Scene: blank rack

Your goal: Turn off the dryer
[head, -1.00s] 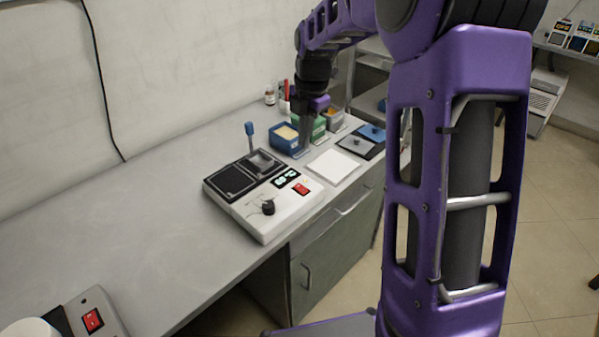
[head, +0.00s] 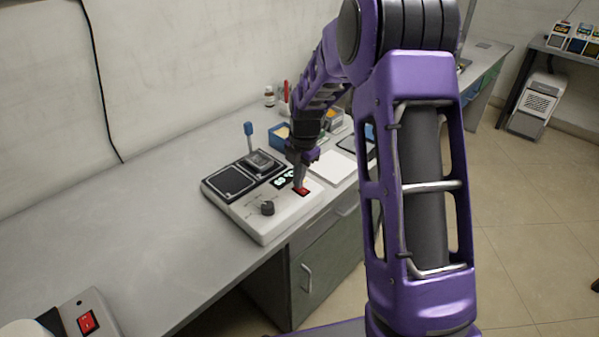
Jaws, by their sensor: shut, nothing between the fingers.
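A white bench device, which looks like the dryer (head: 265,222), stands on the bench. It has two black plates on top, a black knob (head: 267,208), small lit green displays (head: 283,180) and a red rocker switch (head: 303,192) near its right edge. My gripper (head: 300,186) is shut and empty, pointing down at the red switch. Its tips are at or just above the switch and hide part of it. I cannot tell whether they touch it or which way the switch is set.
Blue (head: 277,136) and other small boxes, bottles and a white pad (head: 331,166) lie behind and right of the device. A blue-handled tool (head: 249,134) stands behind it. Another device with a red switch (head: 87,322) is at lower left. The bench between is clear.

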